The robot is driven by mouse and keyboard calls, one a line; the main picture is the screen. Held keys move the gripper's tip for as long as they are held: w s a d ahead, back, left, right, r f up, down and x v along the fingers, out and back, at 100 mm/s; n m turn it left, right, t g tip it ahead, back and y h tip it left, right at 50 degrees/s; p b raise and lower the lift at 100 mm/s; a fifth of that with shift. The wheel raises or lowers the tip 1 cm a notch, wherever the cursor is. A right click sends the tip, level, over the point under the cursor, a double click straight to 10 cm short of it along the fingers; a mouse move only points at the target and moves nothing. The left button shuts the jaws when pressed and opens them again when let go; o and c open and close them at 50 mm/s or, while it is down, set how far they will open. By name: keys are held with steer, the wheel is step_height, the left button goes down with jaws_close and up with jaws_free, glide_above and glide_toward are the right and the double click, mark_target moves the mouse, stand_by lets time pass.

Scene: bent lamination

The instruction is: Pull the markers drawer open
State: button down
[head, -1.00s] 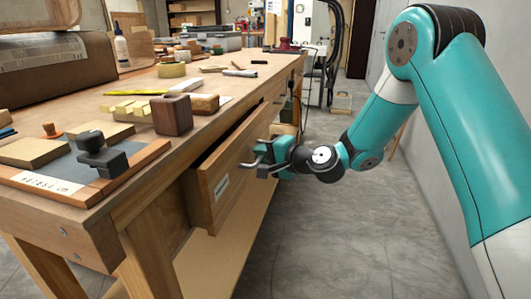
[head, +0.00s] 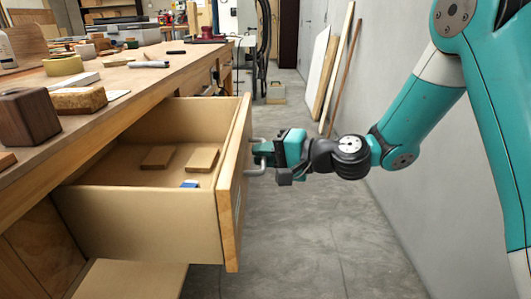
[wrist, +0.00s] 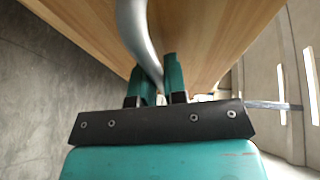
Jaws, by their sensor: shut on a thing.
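The drawer (head: 135,222) is pulled well out from under the workbench, and its inside shows in the head view. Its wooden front (head: 234,190) carries a metal bar handle (head: 257,170). My gripper (head: 264,156) is shut on the handle, at the right side of the drawer front. In the wrist view the handle (wrist: 135,35) runs down between my two green fingers (wrist: 155,82), with the wooden front behind it. Two flat wooden blocks (head: 158,157) (head: 202,160) and a small blue item (head: 190,184) lie in the drawer. The label on the front is seen too edge-on to read.
The workbench top (head: 135,80) holds a dark wooden block (head: 27,118), a cork-like block (head: 78,100), a tape roll (head: 63,65) and other items. Boards (head: 322,75) lean on the grey wall at right. The floor (head: 300,235) beside the drawer is clear.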

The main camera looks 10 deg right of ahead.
steer(key=shift+d, duration=0.15)
steer(key=c, duration=1.2)
jaws_free()
steer(key=v, duration=1.7)
steer(key=shift+s+r, duration=0.1)
steer(key=shift+s, duration=0.1)
